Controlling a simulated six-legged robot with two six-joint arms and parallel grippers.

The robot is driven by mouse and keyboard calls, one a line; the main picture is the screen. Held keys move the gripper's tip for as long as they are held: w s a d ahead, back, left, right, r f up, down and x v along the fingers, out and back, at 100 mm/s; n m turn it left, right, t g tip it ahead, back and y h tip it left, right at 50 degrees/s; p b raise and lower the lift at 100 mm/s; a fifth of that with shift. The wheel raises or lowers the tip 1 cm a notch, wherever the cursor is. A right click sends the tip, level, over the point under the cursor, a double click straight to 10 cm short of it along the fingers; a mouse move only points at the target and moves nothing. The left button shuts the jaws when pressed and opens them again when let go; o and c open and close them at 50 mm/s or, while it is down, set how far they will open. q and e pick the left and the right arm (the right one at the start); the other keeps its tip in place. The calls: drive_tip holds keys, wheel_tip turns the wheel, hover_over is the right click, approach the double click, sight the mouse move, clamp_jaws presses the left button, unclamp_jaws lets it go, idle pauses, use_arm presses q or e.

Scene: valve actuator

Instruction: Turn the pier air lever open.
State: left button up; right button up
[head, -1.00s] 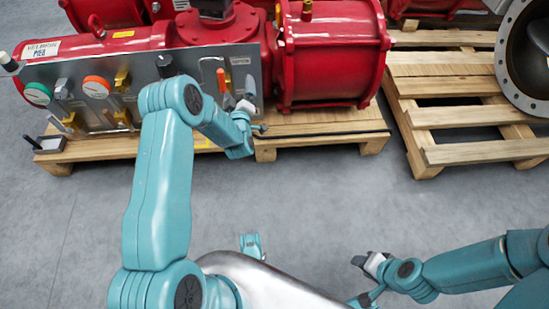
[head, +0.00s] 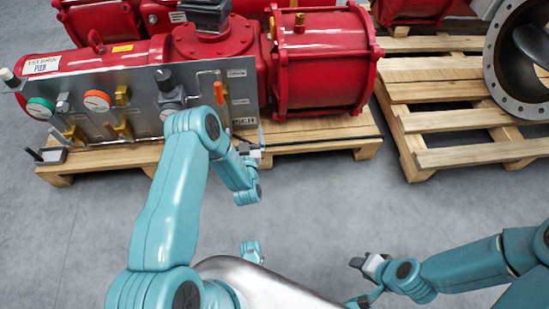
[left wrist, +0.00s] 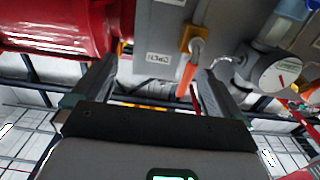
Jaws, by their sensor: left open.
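The grey panel (head: 150,108) marked PIER stands in front of a red actuator. An orange-handled lever (head: 219,93) points up near its right end; I take it for the pier air lever. My left gripper (head: 250,149) is in front of the panel's lower right corner, below that lever in the picture. In the left wrist view the open left gripper (left wrist: 150,88) has the orange handle (left wrist: 187,78) between its fingers in the picture, nearer the right one; contact cannot be told. My right gripper (head: 369,264) is over the floor at lower right, its jaws unclear.
A round fitting (left wrist: 281,72) is beside the lever in the wrist view. Wooden pallets (head: 470,110) stand right; the front floor is clear.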

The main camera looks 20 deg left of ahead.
use_arm(q)
drive_tip(key=s+d+r+m+g+h+p, duration=0.1)
drive_tip(key=s+d+r+g+h+p, duration=0.3)
drive_tip(key=p, duration=0.7)
drive_tip(key=s+d+r+m+g+h+p, duration=0.2)
drive_tip(key=s+d+r+g+h+p, duration=0.2)
drive_tip(key=d, duration=0.9)
drive_tip(key=shift+s+d+r+g+h+p, duration=0.25)
drive_tip(key=shift+s+r+h+p, duration=1.25)
drive_tip(key=shift+s+r+p, duration=1.5)
drive_tip(key=shift+w+a+r+p, duration=0.15)
drive_tip(key=shift+w+p, duration=0.25)
drive_tip(key=shift+p, duration=0.2)
